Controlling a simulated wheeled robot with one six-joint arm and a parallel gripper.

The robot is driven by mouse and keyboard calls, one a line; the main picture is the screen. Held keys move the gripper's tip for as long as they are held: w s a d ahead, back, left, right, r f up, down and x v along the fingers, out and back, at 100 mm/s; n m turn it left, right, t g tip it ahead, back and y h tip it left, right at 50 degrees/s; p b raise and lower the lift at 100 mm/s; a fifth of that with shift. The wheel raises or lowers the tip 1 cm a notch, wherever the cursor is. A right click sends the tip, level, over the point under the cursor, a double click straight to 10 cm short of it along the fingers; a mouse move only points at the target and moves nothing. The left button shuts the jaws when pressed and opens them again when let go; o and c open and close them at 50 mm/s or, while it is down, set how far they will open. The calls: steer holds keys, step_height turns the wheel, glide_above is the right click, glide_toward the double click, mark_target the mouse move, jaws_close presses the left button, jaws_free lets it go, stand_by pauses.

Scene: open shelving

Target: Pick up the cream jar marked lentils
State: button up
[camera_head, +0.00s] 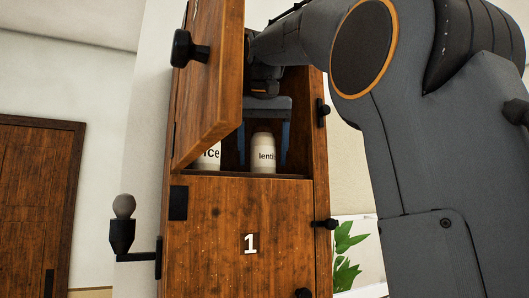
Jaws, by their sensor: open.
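The cream jar marked "lenti..." (263,156) stands upright on the cabinet shelf (255,176), inside the open upper compartment. The end of its label is turned out of sight. My gripper (263,140) reaches into the compartment from above, with its fingers pointing down. The fingers are spread apart, one on each side of the jar or just behind it; I cannot tell the depth or any contact. A second cream jar with a label ending in "ce" (209,157) stands to the left, partly hidden by the open door.
The wooden upper door (213,75) stands open at the left, with a black knob (190,50). The lower door marked 1 (235,235) is shut. A wall lamp (123,235) is at the left. A green plant (346,255) shows at the lower right.

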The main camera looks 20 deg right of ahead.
steer(key=shift+w+d+f, duration=0.15)
steer(key=shift+w+f, duration=0.1)
steer(key=shift+f, duration=0.25)
steer(key=c, duration=1.3)
steer(key=shift+c, duration=1.3)
steer(key=shift+r, duration=0.15)
